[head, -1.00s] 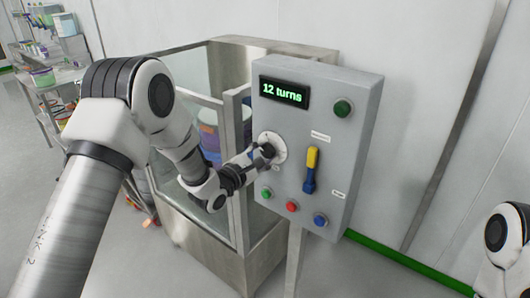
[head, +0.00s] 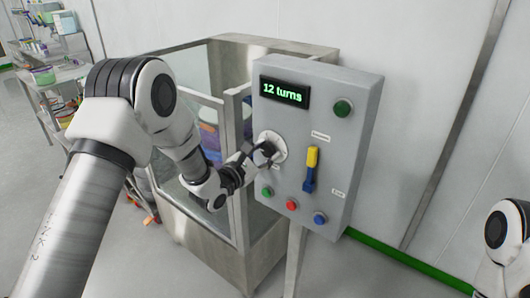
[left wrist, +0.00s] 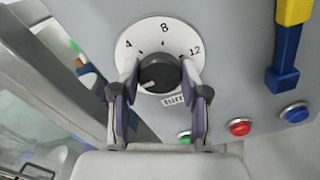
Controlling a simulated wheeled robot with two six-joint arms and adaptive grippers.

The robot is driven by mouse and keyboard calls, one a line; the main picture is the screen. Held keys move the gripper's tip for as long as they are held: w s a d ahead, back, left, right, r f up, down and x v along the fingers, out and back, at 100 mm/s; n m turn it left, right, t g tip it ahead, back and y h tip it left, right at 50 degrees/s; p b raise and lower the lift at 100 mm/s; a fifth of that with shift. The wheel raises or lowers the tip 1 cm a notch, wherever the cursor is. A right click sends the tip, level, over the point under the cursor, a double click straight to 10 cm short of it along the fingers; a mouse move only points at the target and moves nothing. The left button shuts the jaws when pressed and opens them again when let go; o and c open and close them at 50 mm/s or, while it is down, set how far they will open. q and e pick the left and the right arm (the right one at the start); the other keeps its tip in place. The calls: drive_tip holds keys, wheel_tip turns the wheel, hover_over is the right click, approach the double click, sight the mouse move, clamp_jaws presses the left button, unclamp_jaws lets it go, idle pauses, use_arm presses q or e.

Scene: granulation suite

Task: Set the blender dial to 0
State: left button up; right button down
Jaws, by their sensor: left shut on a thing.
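The blender dial is a black round knob (left wrist: 160,73) on a white scale plate (left wrist: 148,34) marked 4, 8 and 12 in the left wrist view. A white pointer mark on the knob faces lower left; no number shows there. In the head view, the plate (head: 272,142) sits below a display (head: 284,92) reading "12 turns". My left gripper (left wrist: 158,82) is shut on the knob, one finger on each side. In the head view, the left gripper (head: 262,157) partly hides the dial. The right gripper is not visible; part of my right arm shows at right.
The grey control box (head: 340,90) also carries a yellow-and-blue lever (head: 311,170), a dark green button (head: 342,108), and green, red (head: 292,204) and blue (head: 320,218) buttons. A glazed metal enclosure (head: 240,130) stands behind and left. A shelf with containers is at far left.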

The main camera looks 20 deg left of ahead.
use_arm(q)
drive_tip(key=o, duration=1.1)
drive_tip(key=shift+o, duration=0.2)
drive_tip(key=shift+s+a, duration=0.1)
drive_tip(key=v, duration=1.1)
drive_tip(key=shift+s, duration=0.4)
drive_tip(key=shift+a, duration=0.1)
